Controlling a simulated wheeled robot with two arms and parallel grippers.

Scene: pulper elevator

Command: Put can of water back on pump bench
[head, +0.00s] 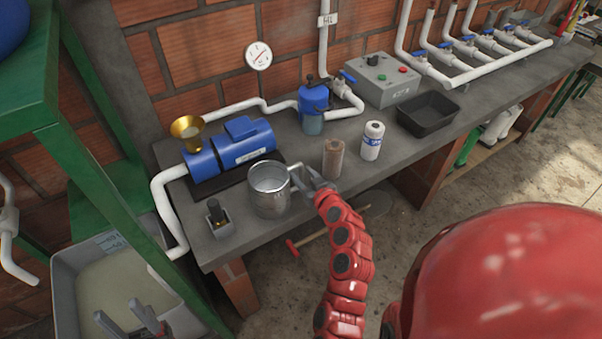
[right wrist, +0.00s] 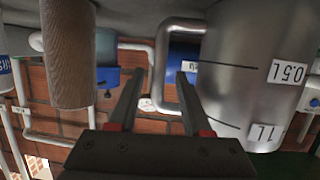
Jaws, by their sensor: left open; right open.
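The can of water, a grey metal jug (head: 269,190), stands upright on the grey pump bench (head: 340,190) near its front edge. Its handle faces right. Its contents cannot be made out clearly. In the right wrist view, which is upside down, the jug (right wrist: 250,70) shows 0.5L and 1L marks. My right gripper (head: 312,180) is open at the handle. In the right wrist view its fingers (right wrist: 160,75) lie on either side of the handle's upright bar; contact cannot be told. My left gripper (head: 133,318) is open and empty at lower left, over the grey tub.
A brown cylinder (head: 333,158) and a white bottle (head: 372,141) stand close right of the jug. A blue pump (head: 230,148) with a brass funnel (head: 187,131) is behind it. A small black-knobbed block (head: 217,218) stands to its left. A grey tub (head: 75,290) is below left.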

